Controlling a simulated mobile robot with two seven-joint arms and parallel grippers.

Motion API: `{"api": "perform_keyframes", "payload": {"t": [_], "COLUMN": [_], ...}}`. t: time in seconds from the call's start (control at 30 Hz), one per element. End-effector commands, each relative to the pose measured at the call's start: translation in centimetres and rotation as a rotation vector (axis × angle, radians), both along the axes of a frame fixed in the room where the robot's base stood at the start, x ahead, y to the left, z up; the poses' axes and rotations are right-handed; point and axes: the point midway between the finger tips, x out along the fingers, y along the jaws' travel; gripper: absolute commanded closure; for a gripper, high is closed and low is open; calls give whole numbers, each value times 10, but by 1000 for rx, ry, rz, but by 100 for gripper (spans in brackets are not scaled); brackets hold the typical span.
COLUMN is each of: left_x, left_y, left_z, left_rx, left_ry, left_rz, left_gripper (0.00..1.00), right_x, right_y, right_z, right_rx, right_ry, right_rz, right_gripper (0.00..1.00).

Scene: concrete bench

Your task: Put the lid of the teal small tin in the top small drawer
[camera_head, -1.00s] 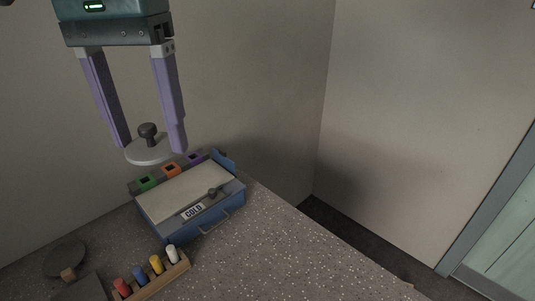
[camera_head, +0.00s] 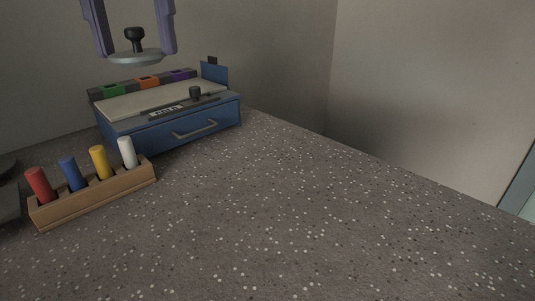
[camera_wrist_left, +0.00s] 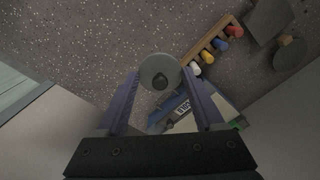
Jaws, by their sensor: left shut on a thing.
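The lid (camera_head: 136,58) is a flat grey disc with a dark knob on top. My left gripper (camera_head: 135,52) is shut on it, with its purple fingers on either side, and holds it level above the back of a blue box. The left wrist view shows the lid (camera_wrist_left: 160,66) between the fingertips. The blue box has a front drawer (camera_head: 188,132) with a grey handle, which looks shut. I cannot make out the teal tin. My right gripper is not in view.
A wooden rack (camera_head: 95,196) with red, blue, yellow and white pegs stands in front of the box, to the left. Green, orange and purple coloured blocks (camera_head: 147,82) line the box's back. The speckled bench (camera_head: 300,220) is clear to the right; walls stand behind.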

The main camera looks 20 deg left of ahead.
Motion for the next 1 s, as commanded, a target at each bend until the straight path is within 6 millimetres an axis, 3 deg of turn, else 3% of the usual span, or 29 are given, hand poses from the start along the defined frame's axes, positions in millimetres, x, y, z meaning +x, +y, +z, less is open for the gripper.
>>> {"api": "perform_keyframes", "payload": {"t": [0.5,0.83,1.0], "left_x": [-1,0,-1], "left_y": [1,0,0], "left_z": [-135,-166,-195], "left_rx": [1,0,1], "left_ry": [5,2,4], "left_rz": [1,1,1], "left_gripper": [83,83,83], "right_x": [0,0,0], "right_y": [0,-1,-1], "right_z": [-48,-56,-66], "right_rx": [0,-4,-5], "right_ry": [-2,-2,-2], "right_rz": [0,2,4], "right_gripper": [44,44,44]}}
